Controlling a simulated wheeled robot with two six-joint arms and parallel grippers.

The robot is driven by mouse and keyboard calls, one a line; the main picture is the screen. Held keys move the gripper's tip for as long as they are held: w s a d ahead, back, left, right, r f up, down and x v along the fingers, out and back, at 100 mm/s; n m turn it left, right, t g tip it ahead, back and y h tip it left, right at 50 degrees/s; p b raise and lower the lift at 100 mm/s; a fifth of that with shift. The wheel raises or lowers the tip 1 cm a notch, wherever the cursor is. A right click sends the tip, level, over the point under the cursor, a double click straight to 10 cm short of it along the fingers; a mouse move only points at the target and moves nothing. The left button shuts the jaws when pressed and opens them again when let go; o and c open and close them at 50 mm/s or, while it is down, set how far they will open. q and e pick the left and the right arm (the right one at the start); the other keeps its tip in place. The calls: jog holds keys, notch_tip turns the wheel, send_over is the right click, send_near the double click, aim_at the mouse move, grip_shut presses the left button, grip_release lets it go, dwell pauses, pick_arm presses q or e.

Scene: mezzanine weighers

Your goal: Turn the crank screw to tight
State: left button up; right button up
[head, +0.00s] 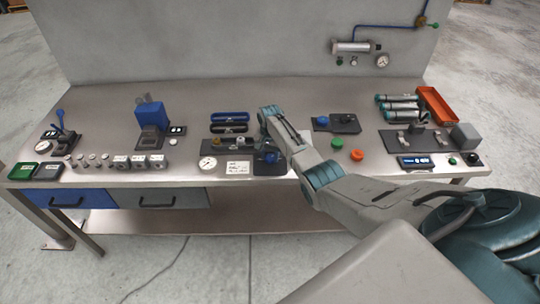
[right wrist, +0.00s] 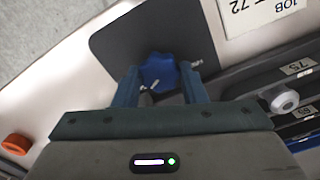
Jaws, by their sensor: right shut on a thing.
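A blue lobed knob (head: 270,157), which I take for the crank screw, sits on a dark plate (head: 268,169) near the front middle of the bench. In the right wrist view the blue knob (right wrist: 158,70) lies between my fingers, with short metal pins at its sides. My right gripper (right wrist: 159,82) is shut on it from above. In the head view my right gripper (head: 268,146) and forearm partly cover the knob and plate. I cannot read the screw's tightness. My left gripper is in neither view.
Left of the knob are a white card (head: 238,168) and a round gauge (head: 208,163). Blue and black handles (head: 230,117) lie behind. A green cap (head: 337,143) and an orange cap (head: 357,155) stand to the right. The bench's front edge is close.

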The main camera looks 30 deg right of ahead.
aim_at(270, 157)
jog(key=shift+w+r, duration=0.1)
jog(key=shift+r, duration=0.05)
dwell(0.3)
jog(key=o, duration=1)
notch_tip(270, 157, up, 11)
jog(key=b, duration=0.3)
jog(key=shift+f, duration=0.25)
